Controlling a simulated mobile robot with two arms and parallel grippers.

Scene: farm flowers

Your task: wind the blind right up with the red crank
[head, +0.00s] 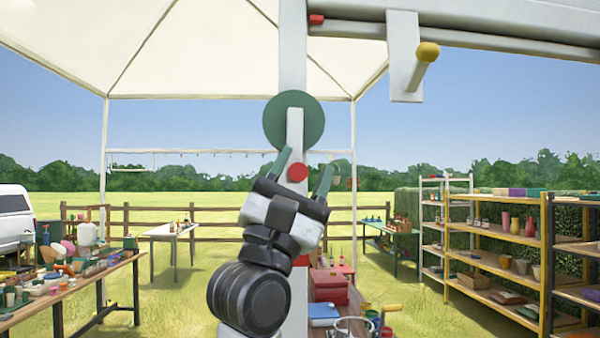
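The crank has a dark green disc (283,118) on the upright white post, a pale arm (295,138) hanging straight down from it, and a red knob (297,173) at its lower end. My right gripper (306,160) points up at the knob. Its two green fingers are spread, with the knob showing between them, nearer the left finger. I cannot tell whether either finger touches it. My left gripper is not in view. A pale horizontal rail (460,38) runs along the top right; I cannot make out a hanging blind sheet.
A bracket with a yellow-knobbed peg (425,58) hangs from the rail. Below my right arm are a red box (328,288) and other items. A cluttered table (110,268) stands left, shelves (500,268) right.

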